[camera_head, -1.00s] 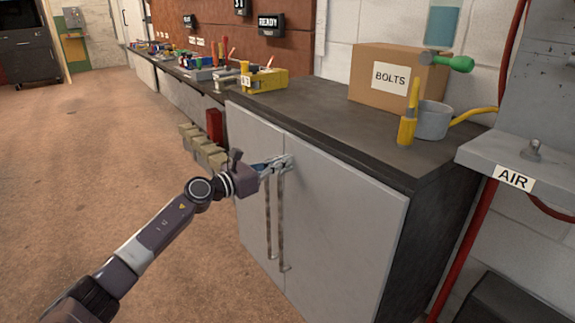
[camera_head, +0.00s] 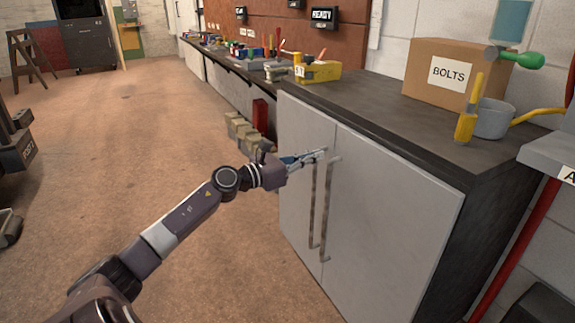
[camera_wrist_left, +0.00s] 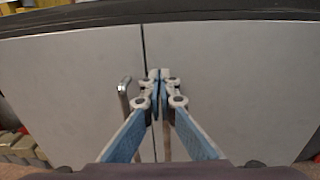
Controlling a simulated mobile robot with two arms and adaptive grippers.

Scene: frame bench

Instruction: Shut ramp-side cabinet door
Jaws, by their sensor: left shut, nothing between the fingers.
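The grey cabinet has two doors, a left door (camera_head: 300,140) and a right door (camera_head: 395,215), each with a long bar handle near the middle seam. Both doors look flush, with only a thin dark seam between them. The left handle (camera_head: 315,215) and right handle (camera_head: 328,210) hang side by side. My left gripper (camera_head: 324,153) is shut and empty at the handles' upper ends. In the left wrist view its fingertips (camera_wrist_left: 157,76) are just right of the seam, hiding part of the right handle. Whether they touch the door is unclear. My right gripper is out of view.
The dark worktop (camera_head: 380,120) holds a bolts box (camera_head: 440,75), a grey pot (camera_head: 492,120) and a yellow-handled tool (camera_head: 467,125). Tan bins (camera_head: 245,133) and a red item (camera_head: 261,113) are beyond the cabinet's left edge.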

